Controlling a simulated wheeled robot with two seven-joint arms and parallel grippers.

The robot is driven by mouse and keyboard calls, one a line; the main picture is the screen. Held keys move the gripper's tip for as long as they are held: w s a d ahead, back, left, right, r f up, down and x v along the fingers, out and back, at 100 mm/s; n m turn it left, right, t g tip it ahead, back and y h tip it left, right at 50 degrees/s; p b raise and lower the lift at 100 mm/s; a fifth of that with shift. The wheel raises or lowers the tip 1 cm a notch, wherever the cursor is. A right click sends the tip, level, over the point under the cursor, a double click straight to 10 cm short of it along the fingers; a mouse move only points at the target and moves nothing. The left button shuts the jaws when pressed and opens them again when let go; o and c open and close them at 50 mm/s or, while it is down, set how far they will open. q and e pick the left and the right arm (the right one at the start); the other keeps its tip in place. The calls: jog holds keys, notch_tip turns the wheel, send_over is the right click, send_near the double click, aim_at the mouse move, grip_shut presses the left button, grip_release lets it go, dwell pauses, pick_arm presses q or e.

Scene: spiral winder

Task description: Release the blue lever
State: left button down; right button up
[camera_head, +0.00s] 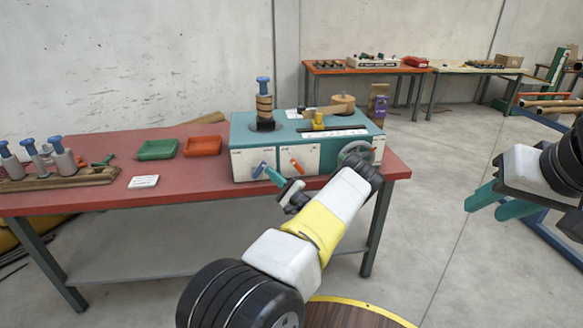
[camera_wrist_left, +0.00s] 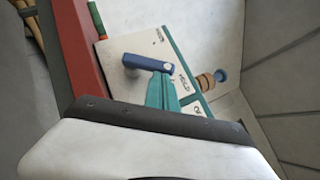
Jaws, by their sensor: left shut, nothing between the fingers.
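The blue lever (camera_head: 258,170) is on the white front panel of the teal winder machine (camera_head: 240,134), left of an orange lever (camera_head: 297,166). It also shows in the left wrist view (camera_wrist_left: 142,62), lying across the panel. My left gripper (camera_head: 271,175) is shut and empty, its teal fingertips right beside the blue lever. In the left wrist view the closed fingers (camera_wrist_left: 160,88) end just at the lever; I cannot tell whether they touch it. My right gripper (camera_head: 492,203) is at the far right, clear of the table, with its teal fingers apart and nothing between them.
The machine stands on the right end of a red table (camera_head: 120,193). A handwheel (camera_head: 354,153) is right of the levers, partly behind my left arm.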

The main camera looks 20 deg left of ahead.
aim_at(261, 165)
pick_arm(q)
jog(key=shift+r+n+g, duration=0.3)
jog(key=shift+n+g, duration=0.2)
jog(key=n, duration=0.1)
jog(key=r+h, duration=0.1)
jog(key=n+g, duration=0.1)
jog(key=shift+s+a+r+n+h, duration=0.25)
jog(key=shift+a+n+h, duration=0.05)
jog(key=shift+a+h, duration=0.1)
jog(key=n+h, duration=0.1)
jog(key=a+r+n+g+h, duration=0.1)
jog(key=shift+s+r+n, duration=0.2)
jog(key=shift+s+n, duration=0.15)
jog(key=shift+n, duration=0.05)
jog(key=shift+s+a+r+n+g+h, duration=0.2)
jog(key=shift+a+n+h, duration=0.1)
jog(key=shift+n+h, duration=0.2)
jog(key=shift+s+a+r+n+g+h, duration=0.15)
jog(key=shift+a+n+h, duration=0.2)
jog(key=shift+h, duration=0.25)
jog(key=shift+s+a+r+n+h, duration=0.15)
jog(key=shift+s+a+n+h, duration=0.4)
jog(key=shift+a+n+h, duration=0.45)
jog(key=shift+s, duration=0.1)
jog(key=shift+r, duration=0.1)
